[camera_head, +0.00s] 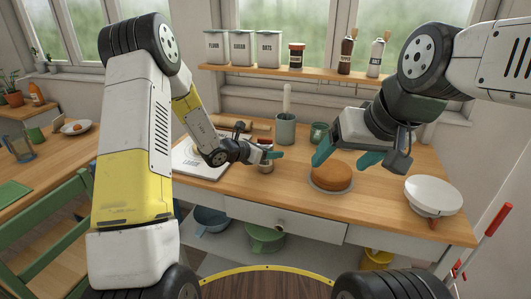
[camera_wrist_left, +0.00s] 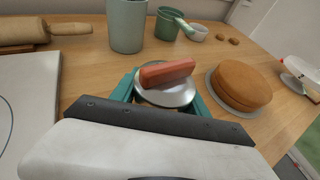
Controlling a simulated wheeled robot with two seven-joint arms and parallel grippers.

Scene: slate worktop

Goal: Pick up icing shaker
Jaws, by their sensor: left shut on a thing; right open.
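The icing shaker (camera_head: 266,145), as I take it, stands on the wooden worktop left of the cake and is mostly hidden by my left gripper (camera_head: 272,155) in the head view. In the left wrist view the shaker (camera_wrist_left: 165,92) shows a round silvery top with a reddish bar across it. The teal fingers of my left gripper (camera_wrist_left: 165,95) lie on either side of it, shut on it. My right gripper (camera_head: 346,157) is open and empty, with its fingers above and behind the cake.
A brown cake (camera_head: 331,175) on a grey plate is right of the shaker. A white turntable (camera_head: 433,193) stands further right. Behind are a grey-green pot (camera_head: 285,130), a green cup (camera_head: 319,132) and a rolling pin (camera_wrist_left: 30,30). A white board (camera_head: 185,165) lies left.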

